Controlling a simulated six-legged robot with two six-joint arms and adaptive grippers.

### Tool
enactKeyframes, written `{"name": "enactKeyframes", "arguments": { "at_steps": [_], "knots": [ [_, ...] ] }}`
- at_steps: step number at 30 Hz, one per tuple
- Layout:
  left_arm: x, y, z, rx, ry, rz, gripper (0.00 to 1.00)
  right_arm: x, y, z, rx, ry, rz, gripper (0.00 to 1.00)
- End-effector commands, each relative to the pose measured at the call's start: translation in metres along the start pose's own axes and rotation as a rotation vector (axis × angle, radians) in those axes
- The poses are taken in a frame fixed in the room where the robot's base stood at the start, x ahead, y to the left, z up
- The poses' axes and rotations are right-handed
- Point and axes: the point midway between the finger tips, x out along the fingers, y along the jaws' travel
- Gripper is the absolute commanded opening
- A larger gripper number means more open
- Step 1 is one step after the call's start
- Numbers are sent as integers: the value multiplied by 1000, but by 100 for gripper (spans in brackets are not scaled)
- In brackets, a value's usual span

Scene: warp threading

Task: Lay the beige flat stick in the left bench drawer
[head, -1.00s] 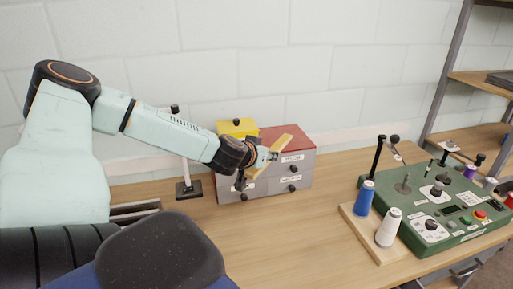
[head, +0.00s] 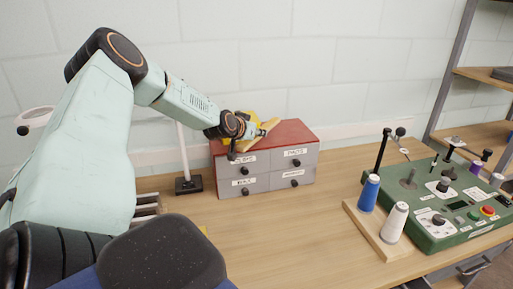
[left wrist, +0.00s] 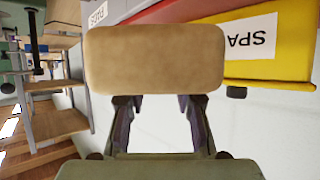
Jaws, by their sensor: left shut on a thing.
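My left gripper (head: 256,133) is shut on the beige flat stick (head: 268,128) and holds it in the air, slanted, in front of the top of a small grey drawer cabinet. In the left wrist view the stick (left wrist: 155,60) lies broadside across the ends of both fingers (left wrist: 158,108). In the head view a grey-edged part (head: 148,205) shows at the left of the bench, largely covered by my arm. I cannot tell for sure whether it is the left bench drawer. My right gripper is not in view.
The grey cabinet (head: 268,180) has a red top, labelled drawers and a yellow box (left wrist: 268,52) on it. A lamp stand base (head: 188,185) is left of it. A green control panel (head: 450,215) and spools (head: 369,194) stand right. The middle bench (head: 290,220) is clear.

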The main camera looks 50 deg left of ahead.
Motion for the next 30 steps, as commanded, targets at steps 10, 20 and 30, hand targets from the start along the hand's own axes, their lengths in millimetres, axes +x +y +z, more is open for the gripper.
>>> {"name": "enactKeyframes", "arguments": {
  "at_steps": [10,20,30],
  "knots": [
    [23,-1,40,3,1,0,0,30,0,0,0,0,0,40],
    [25,-2,39,1,2,0,0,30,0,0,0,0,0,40],
    [27,-2,45,0,1,0,33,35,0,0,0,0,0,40]
  ]
}}
